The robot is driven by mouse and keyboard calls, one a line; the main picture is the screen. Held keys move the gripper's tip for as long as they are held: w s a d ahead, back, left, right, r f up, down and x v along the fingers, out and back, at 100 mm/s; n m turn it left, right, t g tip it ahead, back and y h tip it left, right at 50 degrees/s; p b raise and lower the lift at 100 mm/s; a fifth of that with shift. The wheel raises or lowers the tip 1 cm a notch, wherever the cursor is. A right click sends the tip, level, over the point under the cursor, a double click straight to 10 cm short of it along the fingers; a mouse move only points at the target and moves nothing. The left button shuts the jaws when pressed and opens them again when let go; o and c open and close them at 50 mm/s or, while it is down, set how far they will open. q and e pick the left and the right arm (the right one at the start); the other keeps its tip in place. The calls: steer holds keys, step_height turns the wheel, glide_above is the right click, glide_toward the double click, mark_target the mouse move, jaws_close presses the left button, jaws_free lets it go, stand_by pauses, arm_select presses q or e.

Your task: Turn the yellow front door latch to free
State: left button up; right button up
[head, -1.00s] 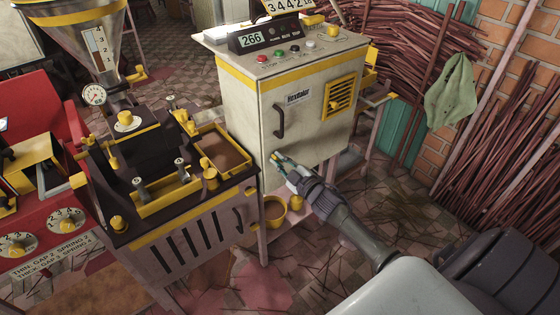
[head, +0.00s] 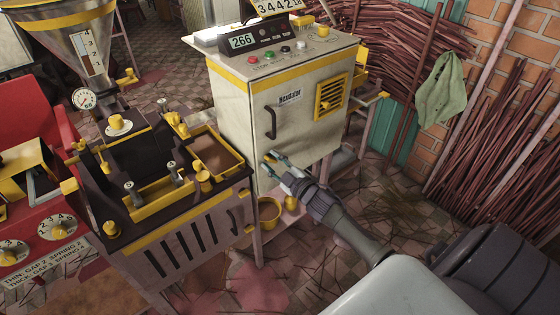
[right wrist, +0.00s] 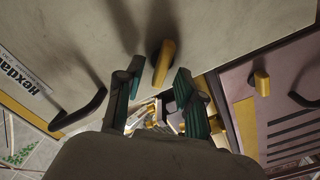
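The yellow latch (right wrist: 164,62) is a small bar on a dark round base near the edge of the cream cabinet door (right wrist: 215,25). In the right wrist view it points along the fingers, slightly tilted. My right gripper (right wrist: 157,78) is open, with a dark green finger on each side of the latch and visible gaps; I see no clear contact. In the head view my right gripper (head: 270,158) is at the lower left of the cabinet front (head: 300,135), below the black handle (head: 271,122); the latch is too small to make out well there. My left gripper is not in view.
The black door handle (right wrist: 78,110) is left of the fingers in the wrist view. A neighbouring machine panel has another yellow latch (right wrist: 261,84). In the head view the dark press table (head: 190,235) stands close left, and a yellow bucket (head: 269,211) sits below the gripper.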

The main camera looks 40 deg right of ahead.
steer(key=s, duration=1.1)
steer(key=shift+s+d, duration=0.35)
steer(key=shift+d, duration=0.1)
steer(key=shift+f, duration=0.1)
